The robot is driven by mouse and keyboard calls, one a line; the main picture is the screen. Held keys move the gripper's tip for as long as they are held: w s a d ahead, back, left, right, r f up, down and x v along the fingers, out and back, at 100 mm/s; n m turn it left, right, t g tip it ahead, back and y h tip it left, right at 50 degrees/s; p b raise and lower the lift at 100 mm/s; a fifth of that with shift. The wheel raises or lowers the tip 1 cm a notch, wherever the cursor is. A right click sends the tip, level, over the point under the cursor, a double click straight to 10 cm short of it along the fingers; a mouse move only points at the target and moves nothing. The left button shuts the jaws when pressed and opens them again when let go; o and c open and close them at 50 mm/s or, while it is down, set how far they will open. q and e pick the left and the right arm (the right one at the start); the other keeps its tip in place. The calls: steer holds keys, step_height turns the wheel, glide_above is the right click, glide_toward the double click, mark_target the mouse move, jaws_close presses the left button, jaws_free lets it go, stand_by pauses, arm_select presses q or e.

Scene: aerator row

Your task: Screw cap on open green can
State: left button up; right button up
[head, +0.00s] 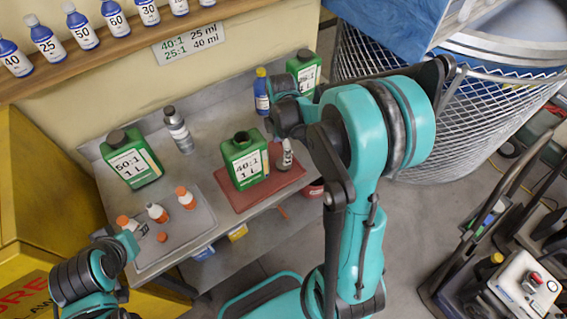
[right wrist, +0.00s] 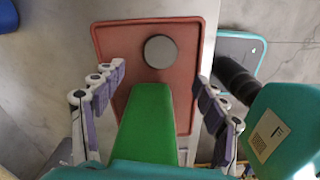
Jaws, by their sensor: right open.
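The open green can (head: 247,161), labelled 40:1 1 L, stands upright on a red mat (head: 272,193); its dark, uncapped mouth shows in the head view. A dark grey round disc, apparently the cap (right wrist: 161,52), lies on the red mat beyond the can in the right wrist view; I cannot make it out in the head view. My right gripper (right wrist: 158,88) is open and empty, its fingers apart over the mat, with the can's green body (right wrist: 147,120) low between them. My left arm (head: 90,272) is at the lower left; its jaws are unclear.
A capped green can (head: 132,160) and a grey bottle (head: 178,130) stand left. A blue bottle (head: 262,93) and another green can (head: 306,70) stand behind. Small orange-capped bottles (head: 186,198) occupy a grey mat (head: 201,220). A wire basket (head: 425,120) stands right.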

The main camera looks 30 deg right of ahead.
mark_target(282, 164)
steer(key=shift+f, duration=1.15)
steer(key=shift+f+b, duration=0.1)
steer(key=shift+b, duration=0.2)
step_height(282, 164, down, 5)
steer(key=shift+f+b, duration=0.1)
steer(key=shift+b, duration=0.65)
steer(key=c, duration=0.8)
